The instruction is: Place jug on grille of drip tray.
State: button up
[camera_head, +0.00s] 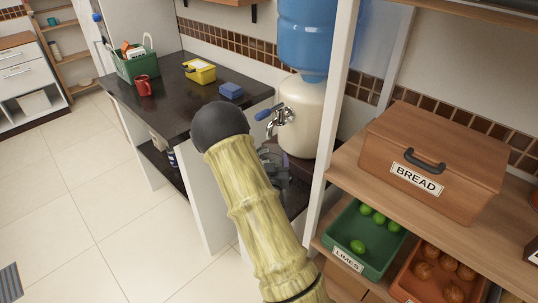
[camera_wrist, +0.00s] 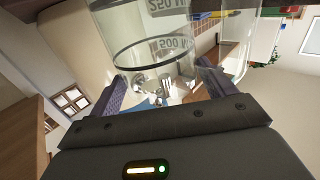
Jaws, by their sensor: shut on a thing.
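The clear jug (camera_wrist: 150,48) with volume marks fills the upper middle of the wrist view. My gripper (camera_wrist: 163,88) is shut on it, with a purple finger on each side. In the head view, my gripper (camera_head: 272,160) is mostly hidden behind my own arm, beside the water dispenser (camera_head: 303,115) and under its tap (camera_head: 283,117). The jug cannot be made out clearly there. The drip tray and its grille cannot be told apart from the dark area below the tap, so I cannot tell whether the jug touches them.
A dark counter (camera_head: 165,100) at left holds a red mug (camera_head: 143,86), a green crate (camera_head: 138,67), a yellow box (camera_head: 200,72) and a blue sponge (camera_head: 231,90). A white post (camera_head: 335,110) and a shelf with a bread box (camera_head: 430,160) stand close at right.

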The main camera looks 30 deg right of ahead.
aim_at(269, 150)
jog(key=shift+w+d, duration=0.2)
jog(key=shift+w, duration=0.25)
jog(key=x, duration=0.4)
jog(key=shift+f+p, duration=0.4)
jog(key=shift+f, duration=0.35)
jog(key=o, duration=1.5)
jog(key=shift+f, duration=0.15)
jog(key=shift+o, duration=0.2)
